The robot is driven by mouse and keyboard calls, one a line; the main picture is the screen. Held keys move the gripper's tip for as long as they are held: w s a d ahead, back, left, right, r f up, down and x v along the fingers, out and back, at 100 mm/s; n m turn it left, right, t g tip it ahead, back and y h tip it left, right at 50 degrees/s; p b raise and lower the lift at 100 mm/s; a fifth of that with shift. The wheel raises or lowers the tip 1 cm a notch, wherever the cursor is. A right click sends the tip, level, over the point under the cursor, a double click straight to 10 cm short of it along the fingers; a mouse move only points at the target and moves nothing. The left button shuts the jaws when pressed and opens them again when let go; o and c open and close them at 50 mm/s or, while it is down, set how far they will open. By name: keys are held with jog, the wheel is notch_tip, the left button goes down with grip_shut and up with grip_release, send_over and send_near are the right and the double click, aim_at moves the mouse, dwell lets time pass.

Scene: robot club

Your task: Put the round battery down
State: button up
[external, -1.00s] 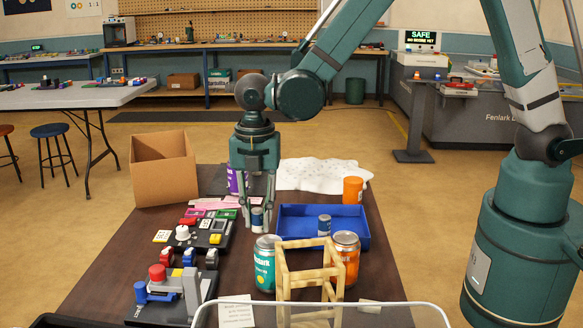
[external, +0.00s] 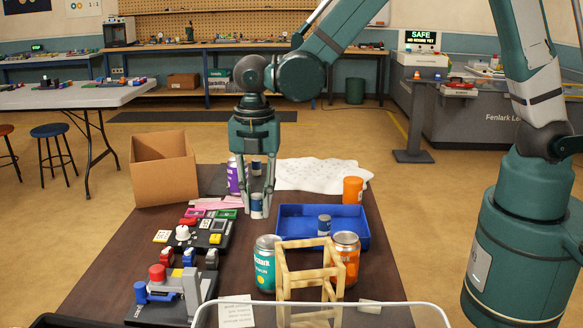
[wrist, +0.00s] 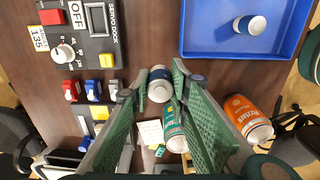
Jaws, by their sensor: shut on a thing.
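My gripper (external: 258,205) is shut on a small round battery (external: 257,206), blue and silver, held upright between its fingertips. In the wrist view the battery (wrist: 160,84) sits between the two green fingers. The picture does not clearly show whether its bottom touches the brown table (external: 190,262). A similar battery (external: 324,225) stands in the blue tray (external: 348,212), to the right of my gripper.
A teal can (external: 265,266), an orange can (external: 345,262) and a wooden cube frame (external: 308,285) stand in front. A control panel (external: 207,234) lies left of my gripper. A purple can (external: 233,178) and a cardboard box (external: 163,170) are behind and left. An orange bottle (external: 352,190) stands behind the tray.

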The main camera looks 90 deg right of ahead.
aim_at(320, 212)
jog(key=s+d+m+b, duration=0.1)
jog(key=s+d, duration=1.1)
jog(key=s, duration=0.3)
jog(key=shift+s+d+r+m, duration=0.25)
jog(key=shift+d+r+m, duration=0.05)
jog(key=shift+r, duration=0.05)
jog(key=shift+f+b, duration=0.85)
jog(key=shift+f, duration=2.05)
jog(key=shift+f, duration=0.1)
jog(key=shift+f+b, duration=0.55)
jog(key=shift+f, duration=1.45)
jog(key=shift+f, duration=0.2)
jog(key=o, duration=1)
jog(key=shift+c, duration=0.2)
